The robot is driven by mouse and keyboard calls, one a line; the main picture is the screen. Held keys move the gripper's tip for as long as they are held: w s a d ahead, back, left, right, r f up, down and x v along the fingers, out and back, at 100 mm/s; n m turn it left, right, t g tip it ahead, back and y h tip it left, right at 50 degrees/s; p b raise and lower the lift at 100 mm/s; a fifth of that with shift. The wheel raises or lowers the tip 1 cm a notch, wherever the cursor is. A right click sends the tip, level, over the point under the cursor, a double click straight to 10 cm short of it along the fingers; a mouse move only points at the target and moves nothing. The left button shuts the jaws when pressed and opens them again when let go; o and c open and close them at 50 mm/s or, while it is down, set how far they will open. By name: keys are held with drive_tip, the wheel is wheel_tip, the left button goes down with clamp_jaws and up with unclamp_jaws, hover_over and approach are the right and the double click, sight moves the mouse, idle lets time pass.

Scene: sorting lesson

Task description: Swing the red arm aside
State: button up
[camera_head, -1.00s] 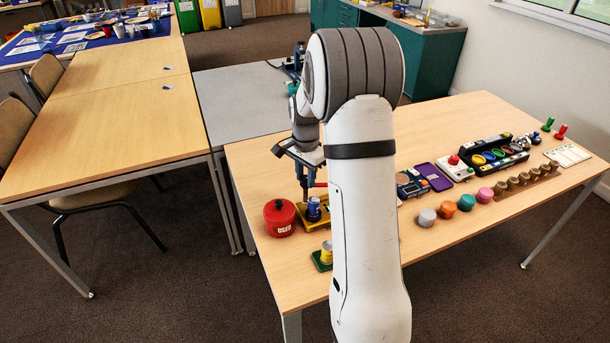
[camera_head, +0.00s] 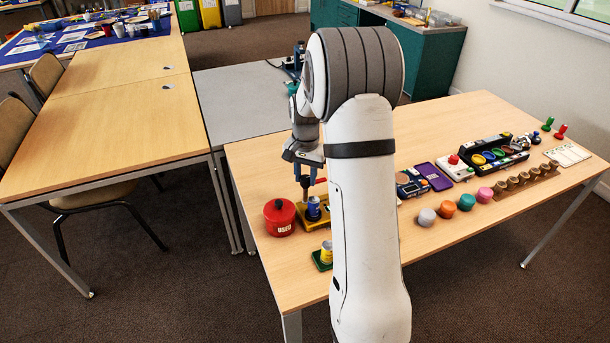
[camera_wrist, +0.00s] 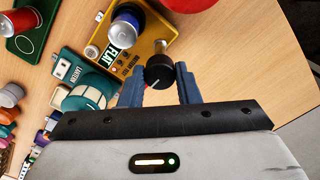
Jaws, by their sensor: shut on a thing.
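A yellow device (camera_wrist: 163,22) labelled FLAT holds a blue can (camera_wrist: 124,30); in the head view the can (camera_head: 313,208) stands upright on it. A black knob (camera_wrist: 158,68) sits at the device's edge in the wrist view, between my gripper's (camera_wrist: 159,78) fingertips. My gripper is shut on this knob. In the head view my gripper (camera_head: 305,184) points down just above the device. I cannot tell how the bar joins the knob.
A red pot (camera_head: 280,218) labelled USED stands close on the left. A can (camera_head: 326,252) on a green base (camera_head: 321,263) is in front. A teal lantern (camera_wrist: 88,82) lies beside the yellow device. Coloured knobs (camera_head: 447,209) stand to the right. Bare table shows right in the wrist view.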

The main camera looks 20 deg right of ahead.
sight(305, 177)
drive_tip(key=o, duration=1)
drive_tip(key=shift+c, duration=0.2)
wheel_tip(305, 177, up, 8)
drive_tip(key=shift+f, duration=0.1)
